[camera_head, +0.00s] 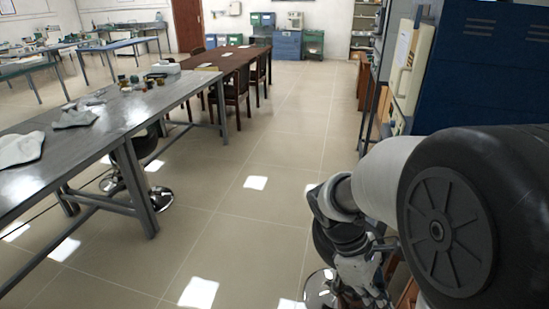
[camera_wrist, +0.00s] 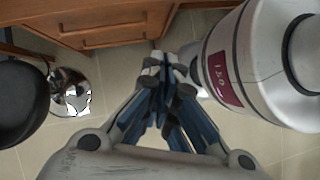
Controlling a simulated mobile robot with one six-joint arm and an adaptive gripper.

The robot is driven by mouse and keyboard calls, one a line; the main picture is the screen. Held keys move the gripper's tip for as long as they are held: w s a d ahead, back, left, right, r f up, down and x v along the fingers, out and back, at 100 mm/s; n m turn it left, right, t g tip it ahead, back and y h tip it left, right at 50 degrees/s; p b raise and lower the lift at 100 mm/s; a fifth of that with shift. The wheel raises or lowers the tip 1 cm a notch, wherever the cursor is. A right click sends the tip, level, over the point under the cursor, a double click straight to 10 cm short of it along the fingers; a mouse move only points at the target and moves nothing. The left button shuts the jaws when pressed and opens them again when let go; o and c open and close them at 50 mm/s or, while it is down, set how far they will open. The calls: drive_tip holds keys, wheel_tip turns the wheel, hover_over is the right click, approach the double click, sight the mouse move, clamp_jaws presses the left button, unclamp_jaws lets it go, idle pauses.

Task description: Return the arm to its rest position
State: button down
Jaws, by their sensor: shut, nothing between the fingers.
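My gripper (camera_head: 362,285) hangs low at the bottom right of the head view, beneath my bent arm, and points down. The wrist view shows its fingers (camera_wrist: 165,68) drawn together, with nothing between them. My arm fills the lower right of the head view and hides what lies behind it. One of my own arm links also fills the right of the wrist view.
A wooden cabinet with drawers (camera_wrist: 115,22) is close to the fingertips in the wrist view. A black stool (camera_wrist: 20,105) with a chrome base is at left. A blue cabinet (camera_head: 485,70) and cream equipment (camera_head: 411,65) stand right; a grey workbench (camera_head: 100,135) stands left. Tiled floor (camera_head: 240,220) between is clear.

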drive_tip(key=s+a+r+m+t+y, duration=0.5)
drive_tip(key=s+a+r+m+t, duration=0.1)
drive_tip(key=s+r+m+t, duration=0.2)
drive_tip(key=shift+s+a+r+m, duration=0.35)
drive_tip(key=shift+s+r+m, duration=0.55)
drive_tip(key=shift+r+m, duration=0.55)
drive_tip(key=shift+f, duration=0.15)
